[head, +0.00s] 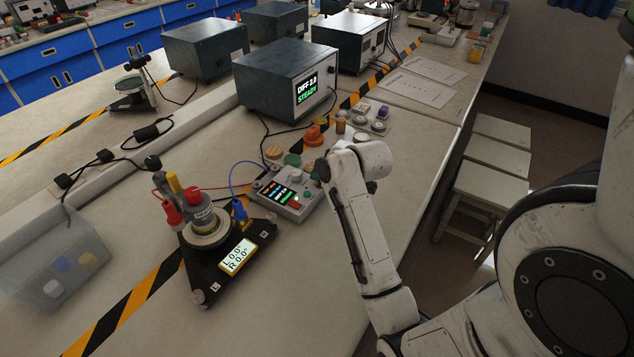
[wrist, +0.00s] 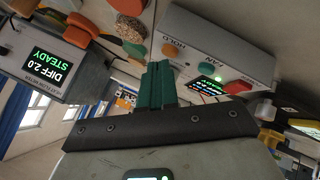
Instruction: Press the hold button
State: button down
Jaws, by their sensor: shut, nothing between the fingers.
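The grey control box (head: 283,196) stands on the bench in the head view, with a small lit screen and coloured buttons. In the wrist view the box (wrist: 215,42) fills the upper right, turned over in the picture, with a HOLD label (wrist: 172,21) on its face. An orange button (wrist: 169,50) and a red button (wrist: 237,87) show on it. My gripper (wrist: 158,68) is shut and empty, its green fingertips close below the orange button. I cannot tell whether they touch. In the head view my wrist hides part of the box's far end.
A meter box (head: 287,80) reading DIFF 2.0 STEADY stands behind. Left of the control box is a black platform (head: 222,262) with a cable-connected apparatus and L/R display. Small coloured pieces, such as an orange knob (head: 313,136), lie near my gripper. A clear bin (head: 50,262) stands far left.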

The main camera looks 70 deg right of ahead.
jog(key=shift+f, duration=0.4)
dwell(0.5)
jog(key=shift+r, duration=0.15)
jog(key=shift+r+p, duration=0.7)
jog(key=shift+p, duration=0.15)
notch_tip(320, 180, up, 5)
jog(key=p, duration=0.5)
dwell(0.9)
